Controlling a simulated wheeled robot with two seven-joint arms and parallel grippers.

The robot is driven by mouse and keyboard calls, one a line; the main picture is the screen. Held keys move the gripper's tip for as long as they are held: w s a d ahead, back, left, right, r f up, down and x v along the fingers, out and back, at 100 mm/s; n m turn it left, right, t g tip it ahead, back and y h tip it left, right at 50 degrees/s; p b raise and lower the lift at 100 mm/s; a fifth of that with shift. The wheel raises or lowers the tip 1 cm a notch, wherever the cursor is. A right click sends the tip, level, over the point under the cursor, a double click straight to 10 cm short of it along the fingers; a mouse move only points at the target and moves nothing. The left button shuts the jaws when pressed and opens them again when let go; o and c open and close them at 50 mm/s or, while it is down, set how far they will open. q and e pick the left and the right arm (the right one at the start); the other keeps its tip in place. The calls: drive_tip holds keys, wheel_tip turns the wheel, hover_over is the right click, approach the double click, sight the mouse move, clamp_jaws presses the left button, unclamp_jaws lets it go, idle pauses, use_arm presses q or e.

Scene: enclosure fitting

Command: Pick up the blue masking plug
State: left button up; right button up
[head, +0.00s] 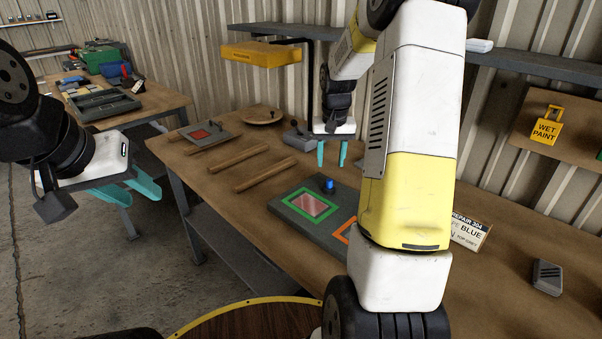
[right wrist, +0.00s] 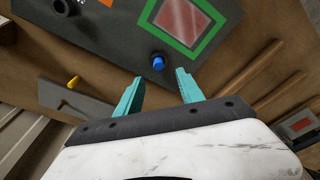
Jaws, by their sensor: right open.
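The blue masking plug (head: 328,186) stands on the dark grey panel (head: 288,213), beside the far corner of a green-framed reddish window (head: 312,206). In the right wrist view the plug (right wrist: 158,63) shows between and beyond the fingertips. My right gripper (head: 332,158) is open and empty, above and behind the plug in the head view; its teal fingers also show in the right wrist view (right wrist: 160,78), apart from the plug. My left gripper (head: 135,193) hangs left of the workbench, over the floor, with its teal fingers apart and nothing between them.
Wooden rods (head: 268,170) lie on the workbench left of the panel. A repair sign (head: 469,231) and a grey device (head: 547,277) are at right. My right arm hides part of the panel in the head view.

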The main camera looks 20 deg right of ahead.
sight(330, 180)
drive_tip(key=f, duration=0.5)
drive_tip(key=w+f, duration=0.1)
drive_tip(key=f, duration=0.1)
drive_tip(key=shift+d+f, duration=0.3)
drive_tip(key=shift+f, duration=0.05)
clamp_jaws()
